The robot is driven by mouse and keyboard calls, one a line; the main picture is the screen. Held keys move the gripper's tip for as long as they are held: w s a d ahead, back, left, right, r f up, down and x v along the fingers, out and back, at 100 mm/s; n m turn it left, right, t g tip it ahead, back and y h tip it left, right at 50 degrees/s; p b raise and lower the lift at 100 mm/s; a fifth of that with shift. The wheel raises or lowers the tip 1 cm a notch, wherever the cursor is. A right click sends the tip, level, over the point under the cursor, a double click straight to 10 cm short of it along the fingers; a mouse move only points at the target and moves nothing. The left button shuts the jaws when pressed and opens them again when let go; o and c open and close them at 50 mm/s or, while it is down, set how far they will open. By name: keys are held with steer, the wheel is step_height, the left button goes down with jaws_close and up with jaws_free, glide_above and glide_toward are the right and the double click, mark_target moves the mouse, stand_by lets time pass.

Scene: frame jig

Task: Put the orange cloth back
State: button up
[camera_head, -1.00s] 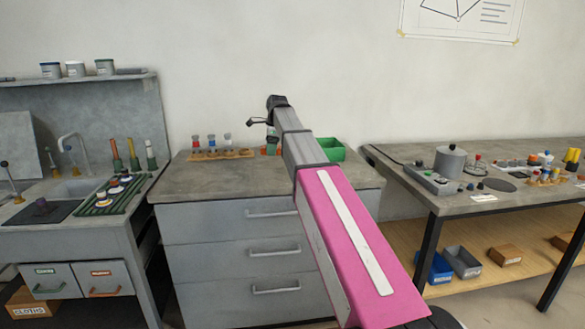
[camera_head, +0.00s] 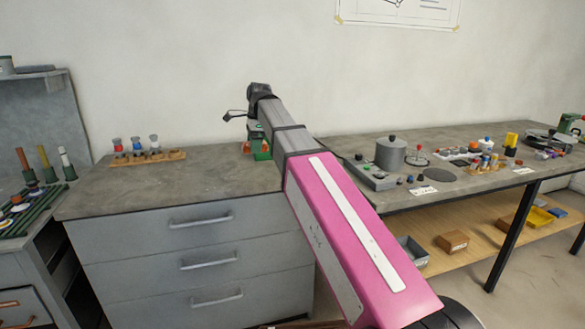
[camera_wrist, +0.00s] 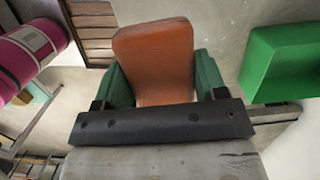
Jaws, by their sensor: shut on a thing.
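The orange cloth (camera_wrist: 153,55) shows in the wrist view as a flat, brownish-orange piece standing up between the green fingers of my gripper (camera_wrist: 160,75). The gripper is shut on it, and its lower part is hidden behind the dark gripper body. In the head view my arm reaches over the right end of the grey drawer cabinet. Small green and orange patches show beside the arm there, but I cannot tell for sure which parts they are.
A green bin (camera_wrist: 288,62) is right of the cloth in the wrist view. The grey drawer cabinet (camera_head: 190,230) has a wooden rack (camera_head: 148,158) of bottles and clear top space. A crowded workbench (camera_head: 440,205) stands right, with a grey pot (camera_head: 391,152).

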steer(key=w+d+f, duration=0.1)
steer(key=d+f, duration=0.1)
steer(key=d, duration=0.1)
steer(key=w+d+f, duration=0.2)
steer(key=d, duration=0.1)
steer(key=w+d+f, duration=0.2)
steer(key=d, duration=0.1)
steer(key=shift+d+f, duration=0.1)
steer(key=shift+f, duration=0.05)
steer(key=shift+s+f, duration=0.1)
steer(key=shift+f, duration=1.9)
steer(key=o, duration=1)
steer(key=shift+f, duration=0.1)
steer(key=r, duration=0.4)
steer(key=d+r, duration=0.1)
steer(key=r, duration=0.7)
steer(key=shift+w+d, duration=0.2)
steer(key=shift+d, duration=0.2)
